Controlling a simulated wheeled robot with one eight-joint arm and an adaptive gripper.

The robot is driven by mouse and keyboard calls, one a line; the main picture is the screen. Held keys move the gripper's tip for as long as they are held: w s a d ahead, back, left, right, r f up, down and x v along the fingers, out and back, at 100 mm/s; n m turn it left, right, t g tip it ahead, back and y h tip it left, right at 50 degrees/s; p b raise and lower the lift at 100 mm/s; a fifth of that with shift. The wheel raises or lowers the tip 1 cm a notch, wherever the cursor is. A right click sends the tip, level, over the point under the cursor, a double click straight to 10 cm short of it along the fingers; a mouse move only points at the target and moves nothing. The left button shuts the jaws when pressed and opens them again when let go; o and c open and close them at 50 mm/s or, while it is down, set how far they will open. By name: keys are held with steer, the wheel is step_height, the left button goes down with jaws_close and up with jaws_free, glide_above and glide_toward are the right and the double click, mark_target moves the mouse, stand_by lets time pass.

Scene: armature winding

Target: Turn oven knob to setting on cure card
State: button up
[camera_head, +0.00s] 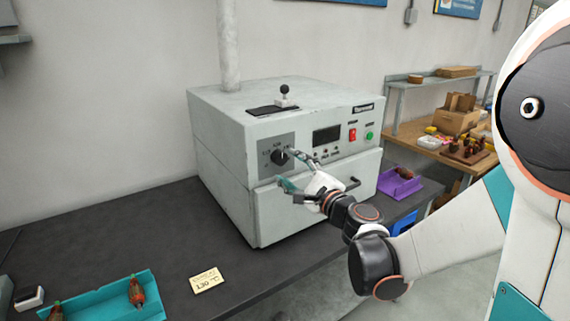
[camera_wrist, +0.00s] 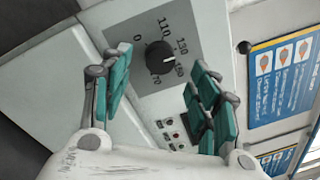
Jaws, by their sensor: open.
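The oven (camera_head: 262,165) is a grey-white box on the dark bench. Its black knob (camera_head: 280,157) sits on a grey dial plate at the front left. The wrist view shows the knob (camera_wrist: 168,56) with marks 0, 110, 130, 150 and 170 around it; I cannot tell exactly where its pointer stands. The yellow cure card (camera_head: 207,280) lies on the bench and reads 130 °C. My gripper (camera_head: 290,170) is open in front of the dial. In the wrist view my gripper (camera_wrist: 158,72) has its teal fingers on either side of the knob, apparently not touching it.
A teal tray (camera_head: 105,301) with reddish armatures is at the front left of the bench. A purple bin (camera_head: 399,184) stands right of the oven. A wooden table (camera_head: 435,146) with boxes and parts is at the back right. The bench left of the oven is clear.

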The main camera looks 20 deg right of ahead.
steer(key=v, duration=0.6)
steer(key=shift+s, duration=0.3)
steer(key=shift+d, duration=0.1)
